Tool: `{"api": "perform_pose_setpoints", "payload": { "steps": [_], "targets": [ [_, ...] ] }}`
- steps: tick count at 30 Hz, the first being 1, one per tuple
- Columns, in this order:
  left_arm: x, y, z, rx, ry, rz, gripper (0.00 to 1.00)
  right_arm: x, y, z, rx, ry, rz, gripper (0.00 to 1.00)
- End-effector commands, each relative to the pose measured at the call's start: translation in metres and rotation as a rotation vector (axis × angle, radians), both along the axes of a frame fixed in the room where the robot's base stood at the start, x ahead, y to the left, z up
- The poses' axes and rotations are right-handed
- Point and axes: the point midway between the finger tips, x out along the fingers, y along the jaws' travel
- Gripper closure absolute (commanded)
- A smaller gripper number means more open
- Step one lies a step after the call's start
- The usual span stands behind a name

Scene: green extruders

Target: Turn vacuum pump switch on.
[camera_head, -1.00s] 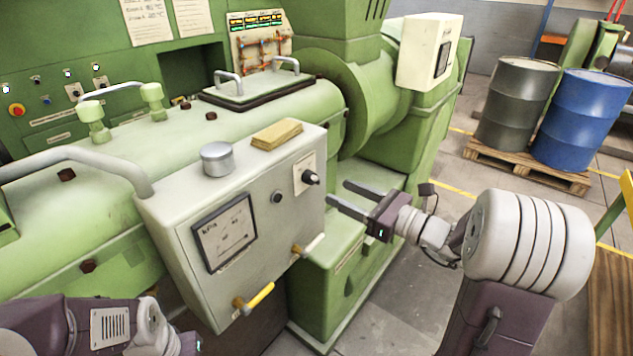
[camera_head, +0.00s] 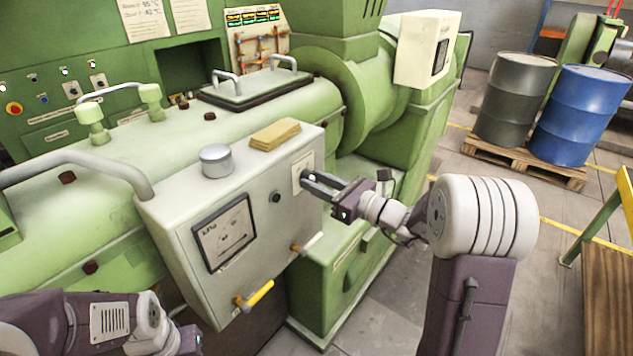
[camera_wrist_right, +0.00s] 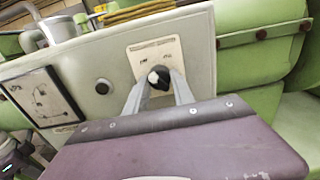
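The vacuum pump switch (camera_wrist_right: 158,77) is a black rotary knob with a white mark, on a pale labelled plate (camera_wrist_right: 155,58) on the grey control box. In the wrist view the mark sits on the knob's left side. My right gripper (camera_wrist_right: 160,84) has one finger on each side of the knob; I cannot tell whether they press on it. In the head view my right gripper (camera_head: 309,181) reaches in from the right to the plate (camera_head: 302,170) and hides most of the knob. My left arm shows at the lower left; its fingers are out of frame.
The grey box (camera_head: 175,240) carries a framed display (camera_head: 223,233), a small black button (camera_head: 275,197) and yellow-handled (camera_head: 254,297) and pale-handled (camera_head: 307,244) valves below. The green machine (camera_head: 250,110) stands behind. Barrels (camera_head: 580,115) on a pallet (camera_head: 520,170) are at the right.

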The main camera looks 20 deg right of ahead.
Motion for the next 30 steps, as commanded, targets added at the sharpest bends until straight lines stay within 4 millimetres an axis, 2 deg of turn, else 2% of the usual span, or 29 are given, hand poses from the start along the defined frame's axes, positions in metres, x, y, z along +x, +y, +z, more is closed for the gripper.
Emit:
{"api": "perform_pose_setpoints", "payload": {
  "steps": [11,30],
  "targets": [
    [0.000,0.000,0.010,0.000,0.000,0.000,1.00,0.000,0.000,0.002,0.086,0.068,0.001,1.00],
    [0.000,0.000,0.062,0.000,0.000,0.000,1.00,-0.001,0.001,0.005,0.548,0.429,0.001,1.00]
  ]
}}
